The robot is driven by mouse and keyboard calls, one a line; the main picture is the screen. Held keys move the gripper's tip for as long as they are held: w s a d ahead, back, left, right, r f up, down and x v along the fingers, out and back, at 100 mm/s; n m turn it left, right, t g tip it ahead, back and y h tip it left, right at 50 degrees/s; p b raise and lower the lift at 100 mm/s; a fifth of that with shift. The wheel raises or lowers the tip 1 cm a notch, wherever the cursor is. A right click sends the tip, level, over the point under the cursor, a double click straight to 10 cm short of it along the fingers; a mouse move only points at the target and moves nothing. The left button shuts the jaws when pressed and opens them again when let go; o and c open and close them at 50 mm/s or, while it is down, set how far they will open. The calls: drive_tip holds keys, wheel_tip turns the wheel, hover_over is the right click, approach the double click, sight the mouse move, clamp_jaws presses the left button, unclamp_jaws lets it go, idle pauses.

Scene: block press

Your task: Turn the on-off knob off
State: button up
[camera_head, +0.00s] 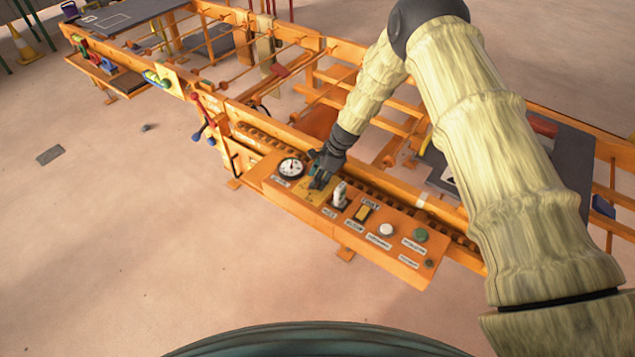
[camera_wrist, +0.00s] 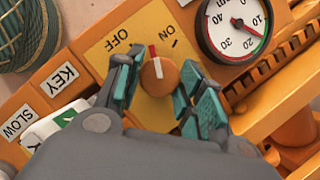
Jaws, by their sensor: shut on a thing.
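The on-off knob (camera_wrist: 158,78) is a round orange knob with a red and white pointer, on a yellow plate (camera_wrist: 100,52) lettered OFF and ON. In the wrist view its pointer aims up the picture, between the two words. My gripper (camera_wrist: 157,84) is shut on the knob, with one teal-padded finger on each side of it. In the head view my gripper (camera_head: 319,176) is down at the orange control panel (camera_head: 270,192) and hides the knob.
A round dial gauge (camera_wrist: 235,26) sits right beside the knob plate. KEY and SLOW labels and a white part (camera_wrist: 52,122) lie to the left. Further along the panel are a yellow switch (camera_head: 362,213), a white button (camera_head: 386,230) and a green button (camera_head: 420,235). An orange roller frame runs behind.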

drive_tip(key=n+g+b, duration=0.1)
drive_tip(key=n+b, duration=0.1)
drive_tip(key=n, duration=0.2)
drive_tip(key=shift+w, duration=0.2)
drive_tip(key=shift+n+g+h+b, duration=0.3)
drive_tip(key=shift+n+g+b, duration=0.2)
drive_tip(key=shift+n+b, duration=0.35)
drive_tip(key=shift+r, duration=0.1)
drive_tip(key=o, duration=1)
drive_tip(key=v, duration=1.2)
drive_tip(key=shift+w, duration=0.1)
